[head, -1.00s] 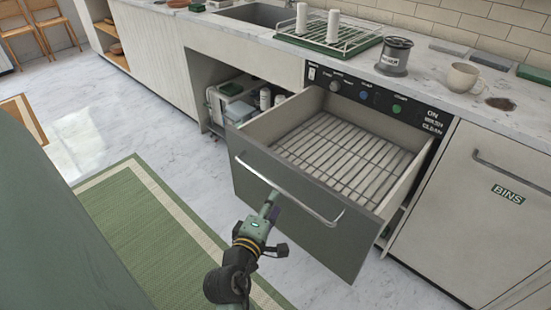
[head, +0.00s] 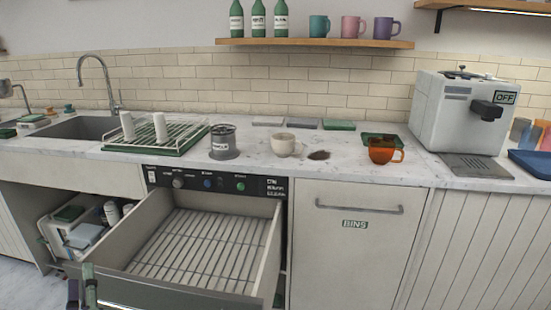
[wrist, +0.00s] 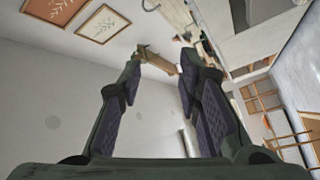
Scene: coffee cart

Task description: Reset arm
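My gripper (head: 82,287) shows only in part at the lower left of the head view, by the front of the open drawer. In the wrist view my gripper (wrist: 160,68) has its two dark fingers apart, with nothing held between them. The wrist view looks out into the room, toward walls and framed pictures (wrist: 104,23). The dishwasher drawer (head: 262,262) is pulled out, and its wire rack is empty. Whether my gripper touches the drawer front or handle cannot be told.
The counter holds a drying rack (head: 178,149) with two white cups, a grey tin (head: 223,144), a cream mug (head: 284,146), a dark spill (head: 319,155), an orange cup (head: 383,152) and a coffee machine (head: 452,112). The bins door (head: 353,250) is shut.

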